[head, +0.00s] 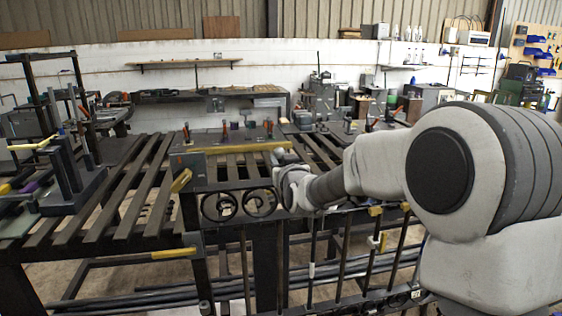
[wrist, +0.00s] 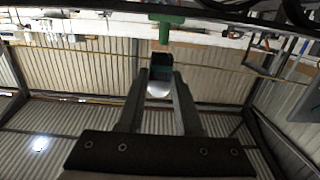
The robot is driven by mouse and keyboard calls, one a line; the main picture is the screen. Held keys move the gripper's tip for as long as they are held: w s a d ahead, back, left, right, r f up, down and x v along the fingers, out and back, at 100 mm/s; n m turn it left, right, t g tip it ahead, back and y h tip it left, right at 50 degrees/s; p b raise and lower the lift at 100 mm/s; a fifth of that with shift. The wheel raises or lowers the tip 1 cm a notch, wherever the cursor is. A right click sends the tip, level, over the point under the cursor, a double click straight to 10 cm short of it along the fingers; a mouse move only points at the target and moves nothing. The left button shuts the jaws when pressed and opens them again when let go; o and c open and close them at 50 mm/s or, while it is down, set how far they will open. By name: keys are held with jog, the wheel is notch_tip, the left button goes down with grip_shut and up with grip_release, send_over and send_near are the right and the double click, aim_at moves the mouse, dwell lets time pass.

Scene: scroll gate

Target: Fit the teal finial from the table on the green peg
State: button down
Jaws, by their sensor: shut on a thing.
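In the wrist view my gripper (wrist: 161,76) is shut on the teal finial (wrist: 161,71), which shows as a dark teal block between the fingertips. A pale rounded part shows just below it between the fingers. The green peg (wrist: 165,28) is at the top of the wrist view, just beyond the finial and nearly in line with it. A small gap shows between them in the picture; I cannot tell the depth. In the head view my wrist is beside the scroll gate (head: 238,205), and the finial and green peg cannot be made out there.
A slatted metal table (head: 110,195) fills the left, with a dark upright fixture (head: 68,170) and coloured pieces at its edge. Benches with tools stand behind by the white wall. Dark bars cross the wrist view's top right.

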jog(key=shift+f+b, duration=1.8)
jog(key=shift+b, duration=0.4)
dwell(0.8)
jog(key=c, duration=0.5)
grip_release()
jog(key=v, duration=1.7)
jog(key=shift+s, duration=0.2)
jog(key=shift+r, duration=0.1)
jog(key=s+d+r+m+g+h+p, duration=0.1)
jog(key=s+d+g+p, duration=0.4)
jog(key=s, duration=0.7)
jog(key=s+d+r+m+g+h+p, duration=0.2)
jog(key=s+d+g+p, duration=0.3)
jog(key=s+d, duration=0.4)
jog(key=s+g+h, duration=0.1)
jog(key=s, duration=0.3)
jog(key=shift+d+h+p, duration=0.2)
jog(key=shift+h+p, duration=0.2)
